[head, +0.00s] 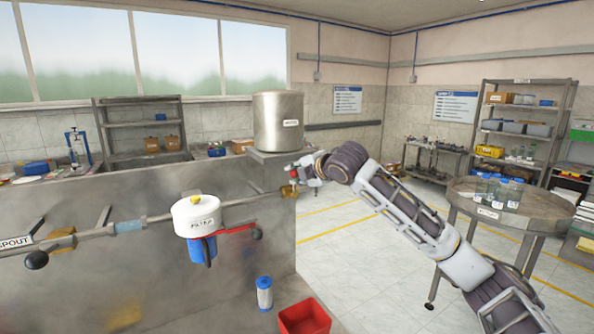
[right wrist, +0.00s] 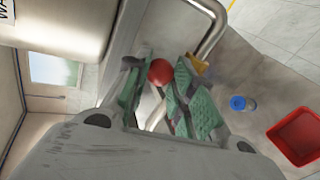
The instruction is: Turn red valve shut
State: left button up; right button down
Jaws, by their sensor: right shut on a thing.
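The red valve knob (head: 293,174) sits above a brass valve body (head: 289,190) at the right end of the pipe, below the grey tank. My right gripper (head: 299,176) reaches it from the right and is shut on it. In the right wrist view the round red valve knob (right wrist: 160,72) lies between the green finger pads of my right gripper (right wrist: 159,86). Part of the brass valve body (right wrist: 194,64) shows behind a finger. My left gripper is out of view.
A white and blue filter (head: 196,217) hangs on the pipe, with a red lever (head: 236,230) beside it. A blue-capped cartridge (head: 264,293) and a red bin (head: 304,318) stand below. The tank (head: 278,122) stands close above my gripper.

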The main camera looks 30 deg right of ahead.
jog(key=shift+a+f, duration=0.15)
jog(key=shift+f, duration=0.35)
jog(key=c, duration=1.4)
grip_release()
jog(key=o, duration=0.3)
jog(key=shift+w+r, duration=0.1)
jog(key=shift+w, duration=0.1)
jog(key=shift+r, duration=0.1)
jog(key=shift+s+r, duration=0.15)
jog(key=shift+s, duration=0.1)
jog(key=shift+s+r, duration=0.2)
jog(key=shift+s, duration=0.15)
jog(key=v, duration=1)
jog(key=shift+s, duration=0.3)
